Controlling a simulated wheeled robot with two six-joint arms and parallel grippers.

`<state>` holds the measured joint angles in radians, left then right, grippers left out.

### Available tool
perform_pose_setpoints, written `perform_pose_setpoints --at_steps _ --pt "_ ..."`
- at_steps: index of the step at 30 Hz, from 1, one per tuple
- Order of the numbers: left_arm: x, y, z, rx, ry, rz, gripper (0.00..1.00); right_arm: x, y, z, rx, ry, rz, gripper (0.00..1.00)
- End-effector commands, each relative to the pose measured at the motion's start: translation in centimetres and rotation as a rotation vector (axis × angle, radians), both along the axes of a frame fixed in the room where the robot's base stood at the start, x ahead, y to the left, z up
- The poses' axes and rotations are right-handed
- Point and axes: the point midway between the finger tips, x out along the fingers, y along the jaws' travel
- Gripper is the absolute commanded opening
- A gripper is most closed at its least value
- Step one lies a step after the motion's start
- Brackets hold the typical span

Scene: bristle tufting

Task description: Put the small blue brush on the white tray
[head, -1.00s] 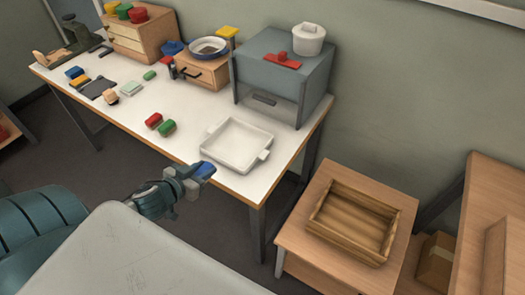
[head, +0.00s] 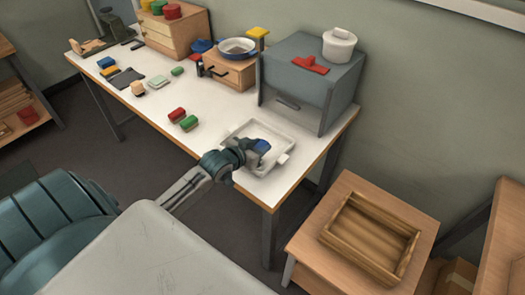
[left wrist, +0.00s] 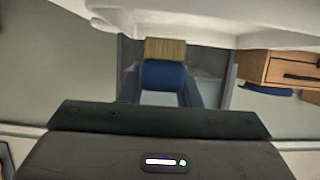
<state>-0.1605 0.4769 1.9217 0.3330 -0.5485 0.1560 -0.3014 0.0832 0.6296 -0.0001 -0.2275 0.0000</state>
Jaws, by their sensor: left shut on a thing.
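The small blue brush (head: 262,145) is held in my left gripper (head: 256,149), over the white tray (head: 286,137) on the worktable. In the left wrist view the brush (left wrist: 163,75) sits between the fingers, its blue back toward me and its tan bristle block beyond. The white surface of the tray (left wrist: 230,20) fills the top of that view. Whether the brush touches the tray floor I cannot tell. My right gripper is in neither view.
A red block (head: 176,114) and a green block (head: 189,123) lie left of the tray. A grey cabinet (head: 305,85) stands behind it. A small wooden drawer box (head: 229,72) is farther left. A wooden crate (head: 370,238) rests on a side table at right.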

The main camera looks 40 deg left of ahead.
Motion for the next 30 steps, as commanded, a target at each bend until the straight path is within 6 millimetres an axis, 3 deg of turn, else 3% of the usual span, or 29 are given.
perform_pose_setpoints --at_steps 5,13,25,26,28,30 --pt "1.4 -0.3 -0.2 0.0 0.001 0.0 0.08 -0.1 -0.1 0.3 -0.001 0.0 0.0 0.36" --pt "1.4 -0.3 -3.4 0.0 0.004 0.0 0.08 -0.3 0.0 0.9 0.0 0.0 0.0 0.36" --pt "1.4 -0.3 -4.1 0.001 0.001 0.0 0.08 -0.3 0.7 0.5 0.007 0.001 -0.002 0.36" --pt "1.4 -0.3 -4.0 0.002 0.001 -0.001 0.34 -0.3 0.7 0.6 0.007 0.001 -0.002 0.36" --pt "1.4 -0.3 -4.0 0.002 0.001 -0.001 0.48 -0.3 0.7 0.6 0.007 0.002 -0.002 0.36" --pt "1.4 -0.3 -3.9 0.002 0.001 -0.001 0.52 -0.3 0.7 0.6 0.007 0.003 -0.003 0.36"
